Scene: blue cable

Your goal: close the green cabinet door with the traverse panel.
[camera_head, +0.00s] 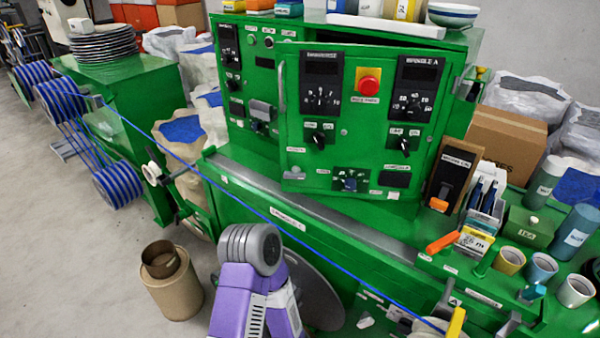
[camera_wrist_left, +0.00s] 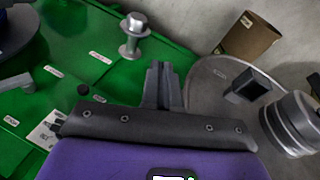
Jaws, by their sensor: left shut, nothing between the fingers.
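The green cabinet (camera_head: 240,75) stands on the green machine in the head view. Its green door panel (camera_head: 345,130) carries black displays, knobs and a red button, with a grey handle (camera_head: 282,85) at its left edge. The door stands out from the cabinet front, ajar; its hinge is not clearly visible. My left gripper (camera_wrist_left: 163,85) shows in the left wrist view with its fingers together and empty, above the floor and machine edge. The door is not recognisable there. A purple arm of mine is at the bottom of the head view. My right gripper is not in view.
A blue cable (camera_head: 235,195) runs diagonally in front of the cabinet. A brown can (camera_head: 172,280) stands on the floor. Cups (camera_head: 541,268) and small boxes crowd the right ledge. A metal spool post (camera_wrist_left: 132,38) stands near my left gripper.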

